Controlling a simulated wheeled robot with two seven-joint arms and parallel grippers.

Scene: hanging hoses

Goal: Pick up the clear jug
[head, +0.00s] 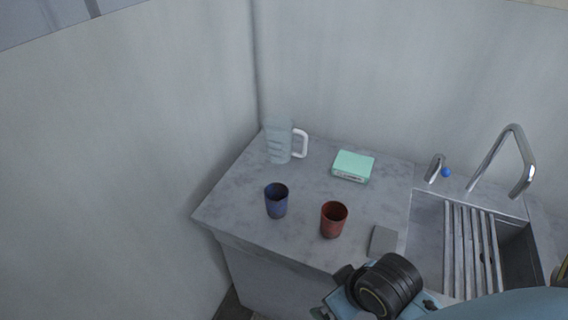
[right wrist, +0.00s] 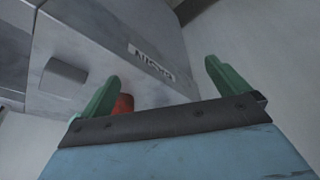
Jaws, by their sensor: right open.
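The clear jug (head: 279,142) stands upright at the back left corner of the counter, with its white handle towards the right. My right arm comes in from the lower right of the head view, in front of the counter, well short of the jug. In the right wrist view my right gripper (right wrist: 161,72) has its two green fingers spread, with nothing held. The jug does not show in that view. My left gripper is not in view.
A blue cup (head: 276,201) and a red cup (head: 333,220) stand in front of the jug. A mint-green box (head: 353,166) lies to its right. A grey block (head: 383,240) is near the front edge. A sink (head: 427,225) with a tap (head: 522,160) is at right; walls border the jug's corner.

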